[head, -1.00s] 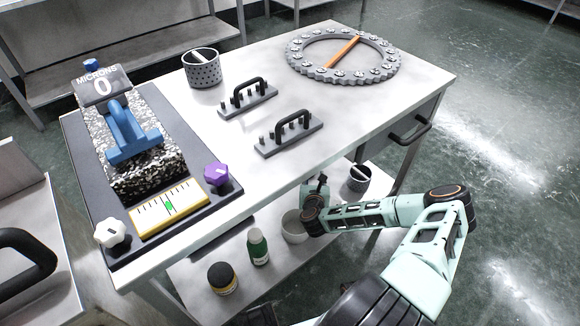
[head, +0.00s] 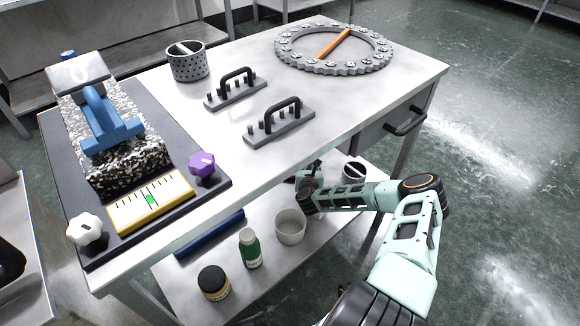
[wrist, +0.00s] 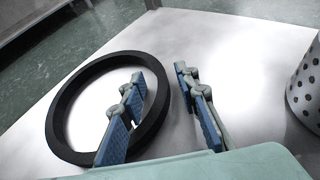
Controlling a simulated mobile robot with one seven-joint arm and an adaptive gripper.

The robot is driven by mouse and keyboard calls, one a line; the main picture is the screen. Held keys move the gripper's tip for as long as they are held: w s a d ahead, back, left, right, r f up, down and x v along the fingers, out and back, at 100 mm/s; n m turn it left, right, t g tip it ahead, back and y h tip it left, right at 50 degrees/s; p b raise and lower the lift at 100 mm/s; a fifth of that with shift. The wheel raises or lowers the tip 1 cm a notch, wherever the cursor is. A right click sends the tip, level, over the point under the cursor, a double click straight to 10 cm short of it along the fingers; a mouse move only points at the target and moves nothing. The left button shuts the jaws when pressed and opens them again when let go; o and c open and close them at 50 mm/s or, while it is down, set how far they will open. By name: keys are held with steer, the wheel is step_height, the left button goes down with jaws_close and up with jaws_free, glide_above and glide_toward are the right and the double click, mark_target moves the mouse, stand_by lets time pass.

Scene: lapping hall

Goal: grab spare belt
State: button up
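A black ring, which looks like the spare belt (wrist: 58,112), lies flat on the pale shelf in the wrist view. My gripper (wrist: 160,75) is open over the ring's right side, with nothing clamped. Its left finger appears over the ring's opening and its right finger outside the ring, so the right band lies between them in the picture. I cannot tell whether the fingers touch it. In the head view my gripper reaches under the table's front edge; its fingers are not clear, and the belt is hidden.
A perforated cup (wrist: 308,90) stands right of my gripper. The tabletop (head: 230,130) is overhead.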

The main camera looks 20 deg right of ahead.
jaws_close()
stand_by(0.3)
steer(key=shift+r, duration=0.15)
